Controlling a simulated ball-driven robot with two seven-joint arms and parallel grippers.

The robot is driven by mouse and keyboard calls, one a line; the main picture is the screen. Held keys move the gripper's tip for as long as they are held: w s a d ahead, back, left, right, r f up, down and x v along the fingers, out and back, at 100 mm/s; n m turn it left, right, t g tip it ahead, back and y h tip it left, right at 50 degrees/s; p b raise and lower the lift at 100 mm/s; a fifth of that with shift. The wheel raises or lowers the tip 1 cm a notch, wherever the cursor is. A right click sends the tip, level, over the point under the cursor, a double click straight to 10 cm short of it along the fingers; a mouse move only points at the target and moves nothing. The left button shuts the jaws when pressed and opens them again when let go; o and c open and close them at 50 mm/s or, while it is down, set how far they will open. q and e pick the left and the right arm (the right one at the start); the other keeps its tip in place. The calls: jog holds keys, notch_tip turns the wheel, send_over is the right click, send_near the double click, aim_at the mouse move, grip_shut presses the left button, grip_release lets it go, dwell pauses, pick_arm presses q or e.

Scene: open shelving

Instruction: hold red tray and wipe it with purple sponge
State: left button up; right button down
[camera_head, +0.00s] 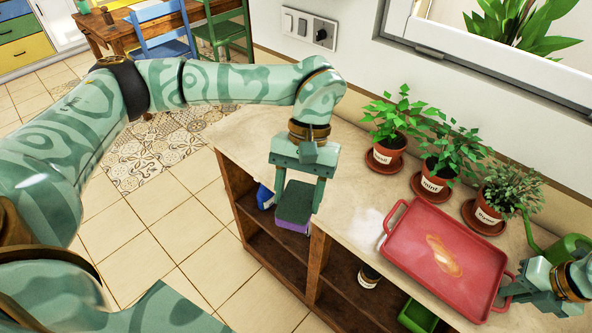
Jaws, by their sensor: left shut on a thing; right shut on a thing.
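A red tray (413,222) with raised rims and handles lies on the right part of the counter top, with an orange-brown smear (442,256) on its bottom. My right gripper (507,290) is at the tray's right end, shut on its handle. My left gripper (297,188) points down near the counter's front edge, left of the tray. It is shut on the purple sponge (292,224), which has a dark green top layer. The sponge is well apart from the tray.
Potted herbs (386,150) stand on saucers along the wall behind the tray. A green watering can (566,249) is at the far right. The counter (350,185) is bare between sponge and tray. Open shelves below hold a blue-and-white item (264,196) and a green container (417,316).

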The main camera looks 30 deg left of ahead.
pick_arm(q)
jog(key=w+d+f+n+t+h, duration=0.1)
jog(key=w+d+n+t, duration=0.25)
jog(key=d+n, duration=0.55)
jog(key=w+d+f+n+t+h, duration=0.15)
jog(key=w+d+n, duration=0.25)
jog(key=d+n, duration=0.6)
jog(key=w+d+f+n+t, duration=0.1)
jog(key=w+d+n+t, duration=0.4)
jog(key=d, duration=0.7)
jog(key=shift+s+f+n+g, duration=0.25)
jog(key=shift+f+g, duration=0.25)
jog(key=shift+f, duration=0.45)
jog(key=shift+s+f+n+g, duration=0.2)
jog(key=shift+f+g, duration=0.3)
jog(key=shift+f, duration=0.4)
